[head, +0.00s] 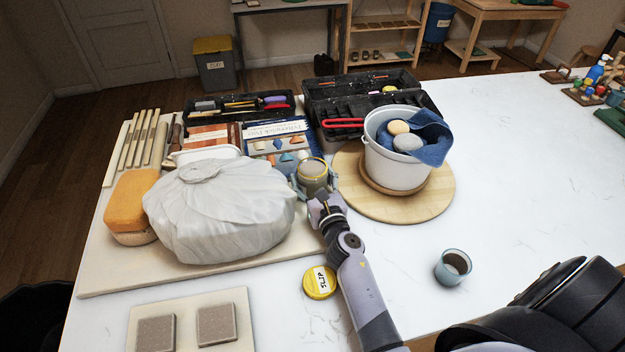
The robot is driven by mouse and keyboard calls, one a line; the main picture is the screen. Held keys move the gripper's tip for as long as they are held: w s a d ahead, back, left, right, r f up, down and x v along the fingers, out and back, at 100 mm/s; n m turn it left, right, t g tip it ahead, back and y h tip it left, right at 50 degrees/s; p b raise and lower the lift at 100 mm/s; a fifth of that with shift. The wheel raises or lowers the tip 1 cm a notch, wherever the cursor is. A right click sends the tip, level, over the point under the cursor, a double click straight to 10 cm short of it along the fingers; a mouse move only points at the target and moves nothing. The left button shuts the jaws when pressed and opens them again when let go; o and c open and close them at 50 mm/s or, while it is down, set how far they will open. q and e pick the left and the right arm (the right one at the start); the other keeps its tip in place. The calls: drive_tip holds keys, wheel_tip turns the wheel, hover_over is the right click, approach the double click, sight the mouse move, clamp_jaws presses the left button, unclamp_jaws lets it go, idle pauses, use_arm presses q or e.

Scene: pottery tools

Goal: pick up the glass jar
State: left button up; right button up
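The glass jar (313,173) holds grey-brown contents and has no lid on it. It stands between the white wrapped bundle and the round wooden board. My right gripper (314,183) reaches it from the front, with a finger on each side of the jar. Whether the fingers press on the glass or only surround it cannot be told, and the gripper hides the jar's lower part. A yellow lid marked SLIP (320,282) lies flat on the table in front. My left gripper is not in view.
The wrapped bundle (220,210) is close on the left. A white bucket (396,168) with blue cloth stands on the round board (440,195) at right. Toolboxes (365,95) are behind. A small glass cup (453,266) stands front right. The table's right side is mostly clear.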

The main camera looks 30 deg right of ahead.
drive_tip(key=c, duration=1.3)
drive_tip(key=shift+r, duration=0.15)
drive_tip(key=shift+c, duration=0.2)
drive_tip(key=shift+r, duration=0.1)
drive_tip(key=shift+w+r+p, duration=0.1)
drive_tip(key=shift+r+p, duration=0.95)
drive_tip(key=shift+r, duration=0.2)
wheel_tip(320, 180, up, 9)
drive_tip(key=p, duration=0.6)
wheel_tip(320, 180, up, 8)
drive_tip(key=p, duration=0.1)
hover_over(308, 161)
drive_tip(key=s, duration=0.3)
drive_tip(key=shift+w+a, duration=0.1)
drive_tip(key=shift+a, duration=0.05)
drive_tip(key=shift+r, duration=0.15)
